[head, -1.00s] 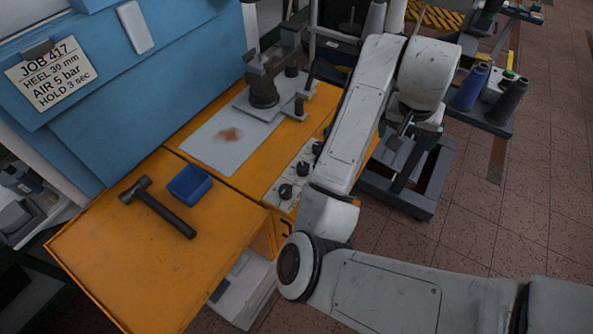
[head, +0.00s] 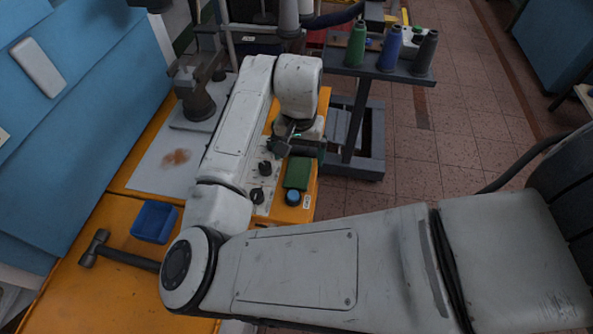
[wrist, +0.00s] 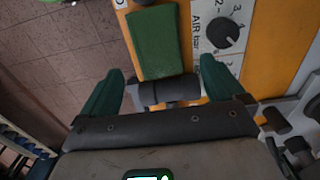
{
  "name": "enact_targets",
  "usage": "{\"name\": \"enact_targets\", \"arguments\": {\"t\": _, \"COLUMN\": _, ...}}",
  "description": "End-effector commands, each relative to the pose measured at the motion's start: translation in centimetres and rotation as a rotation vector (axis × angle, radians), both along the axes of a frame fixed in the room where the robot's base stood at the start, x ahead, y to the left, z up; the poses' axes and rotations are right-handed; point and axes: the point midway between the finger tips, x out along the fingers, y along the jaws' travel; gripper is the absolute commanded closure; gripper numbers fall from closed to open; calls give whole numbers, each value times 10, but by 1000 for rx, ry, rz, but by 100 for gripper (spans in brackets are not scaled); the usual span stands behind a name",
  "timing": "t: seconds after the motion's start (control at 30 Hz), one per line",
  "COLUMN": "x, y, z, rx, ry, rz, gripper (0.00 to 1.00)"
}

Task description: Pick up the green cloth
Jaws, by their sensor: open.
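The green cloth (head: 297,173) is a small folded rectangle lying flat on the orange bench, beside the grey dial panel. In the wrist view the cloth (wrist: 155,42) lies ahead of my gripper (wrist: 163,72), roughly in line with the gap between its two green fingers. The fingers are spread apart with no cloth between them. In the head view my gripper (head: 298,146) is just beyond the cloth and partly hidden by my wrist. The exact height of the gripper above the bench cannot be told.
Black knobs stand on the dial panel (wrist: 208,14) next to the cloth. A blue-topped button (head: 292,197) is on its near side. A blue bin (head: 155,221) and a hammer (head: 112,253) lie to the left. A trolley with thread cones (head: 357,45) stands behind.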

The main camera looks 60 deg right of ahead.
Motion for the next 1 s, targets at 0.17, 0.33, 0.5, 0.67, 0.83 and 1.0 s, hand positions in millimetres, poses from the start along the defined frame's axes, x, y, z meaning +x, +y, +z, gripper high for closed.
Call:
{"name": "enact_targets", "arguments": {"t": 0.17, "x": 2, "y": 1, "z": -25, "rx": 2, "ry": 2, "rz": 2, "gripper": 4}}
{"name": "enact_targets", "arguments": {"t": 0.33, "x": 2, "y": 1, "z": -42, "rx": 1, "ry": 1, "rz": 1, "gripper": 4}}
{"name": "enact_targets", "arguments": {"t": 0.5, "x": 2, "y": 1, "z": -45, "rx": 0, "ry": 0, "rz": 1, "gripper": 4}}
{"name": "enact_targets", "arguments": {"t": 0.67, "x": 2, "y": 1, "z": -45, "rx": 0, "ry": 0, "rz": 1, "gripper": 11}}
{"name": "enact_targets", "arguments": {"t": 0.83, "x": 2, "y": 1, "z": -44, "rx": 0, "ry": 0, "rz": 1, "gripper": 27}}
{"name": "enact_targets", "arguments": {"t": 1.0, "x": 2, "y": 1, "z": -44, "rx": 0, "ry": 0, "rz": 1, "gripper": 44}}
